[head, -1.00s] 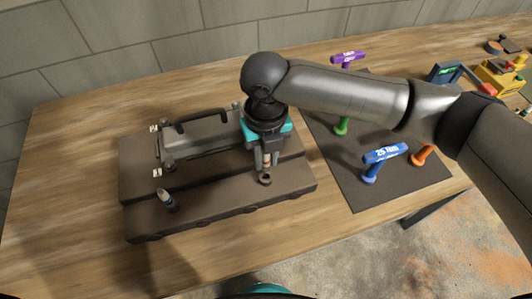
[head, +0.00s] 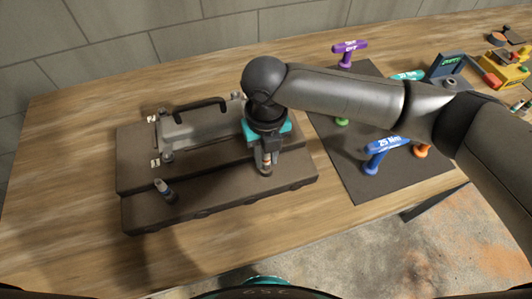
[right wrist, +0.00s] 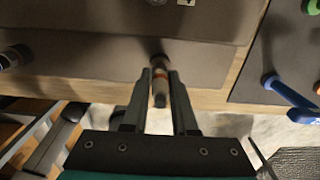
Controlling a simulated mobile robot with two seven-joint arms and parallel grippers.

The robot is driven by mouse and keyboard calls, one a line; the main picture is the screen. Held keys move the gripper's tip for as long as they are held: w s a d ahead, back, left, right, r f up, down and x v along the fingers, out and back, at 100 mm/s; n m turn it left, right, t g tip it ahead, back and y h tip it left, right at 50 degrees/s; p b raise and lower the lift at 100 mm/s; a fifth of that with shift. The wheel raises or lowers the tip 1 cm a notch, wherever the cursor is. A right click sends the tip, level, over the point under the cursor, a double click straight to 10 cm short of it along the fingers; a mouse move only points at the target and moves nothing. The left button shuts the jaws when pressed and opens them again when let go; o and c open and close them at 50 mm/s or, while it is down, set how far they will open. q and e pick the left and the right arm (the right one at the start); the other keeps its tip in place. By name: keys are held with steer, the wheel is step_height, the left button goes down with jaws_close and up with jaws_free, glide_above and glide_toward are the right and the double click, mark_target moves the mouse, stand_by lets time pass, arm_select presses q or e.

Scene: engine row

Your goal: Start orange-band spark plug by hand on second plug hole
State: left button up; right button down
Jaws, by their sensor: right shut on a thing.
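My right gripper (head: 266,168) points down over the right end of the engine block's front step. It is shut on the orange-band spark plug (right wrist: 159,90), which stands between the two fingers in the right wrist view (right wrist: 159,92). The plug's lower end is at the second plug hole (right wrist: 160,60); the fingers and plug mostly cover the hole in the head view. I cannot tell how deep the plug sits. Another spark plug with a blue band (head: 163,189) stands slightly tilted at the left hole. My left gripper is not in view.
The dark engine block (head: 225,205) carries a grey cover with a black handle (head: 200,105) behind the front step. A dark mat (head: 345,165) on the right holds a blue T-handle tool (head: 388,146) and a purple one (head: 350,47). Bare wood lies left of the block.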

steer(key=shift+r+m+p, duration=0.2)
steer(key=shift+m+p, duration=0.4)
steer(key=shift+p, duration=0.2)
steer(key=shift+f, duration=0.2)
steer(key=c, duration=0.6)
jaws_free()
step_height(320, 180, up, 15)
steer(key=shift+r, duration=0.15)
